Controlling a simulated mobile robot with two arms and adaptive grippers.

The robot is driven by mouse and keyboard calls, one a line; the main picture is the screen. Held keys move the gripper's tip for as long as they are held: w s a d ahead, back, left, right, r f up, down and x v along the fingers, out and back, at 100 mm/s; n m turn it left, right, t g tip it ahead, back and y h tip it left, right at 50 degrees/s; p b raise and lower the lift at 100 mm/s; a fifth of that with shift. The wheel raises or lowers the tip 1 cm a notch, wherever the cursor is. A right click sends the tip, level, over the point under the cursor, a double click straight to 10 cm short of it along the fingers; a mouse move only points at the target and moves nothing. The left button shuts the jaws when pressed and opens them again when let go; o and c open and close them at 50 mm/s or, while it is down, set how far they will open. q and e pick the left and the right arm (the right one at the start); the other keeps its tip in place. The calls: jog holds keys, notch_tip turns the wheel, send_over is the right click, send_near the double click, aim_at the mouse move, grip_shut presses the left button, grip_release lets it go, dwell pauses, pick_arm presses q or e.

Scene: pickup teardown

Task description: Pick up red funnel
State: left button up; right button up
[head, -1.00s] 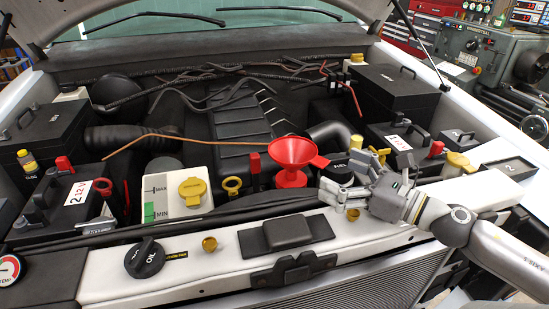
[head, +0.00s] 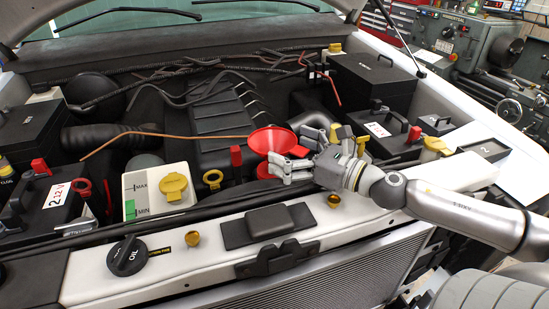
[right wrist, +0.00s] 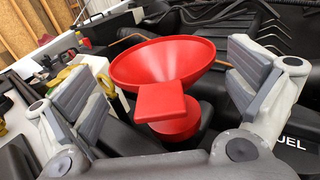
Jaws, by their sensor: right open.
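The red funnel (head: 272,139) stands upright in the engine bay, behind the front crossmember. In the head view my right gripper (head: 284,160) reaches in from the right and covers part of the funnel's right side and its tab. In the right wrist view the funnel (right wrist: 168,66) is between the two open fingers of my right gripper (right wrist: 165,92), with its flat tab pointing toward the palm. The fingers look apart from the funnel, with nothing held. My left gripper is not in view.
A white reservoir with a yellow cap (head: 174,186) stands left of the funnel. The black OIL cap (head: 127,255) sits on the white front crossmember (head: 215,262).

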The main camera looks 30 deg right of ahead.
aim_at(278, 142)
jog(key=shift+x, duration=1.5)
jog(key=shift+c, duration=0.3)
jog(key=c, duration=0.6)
jog(key=shift+r, duration=0.15)
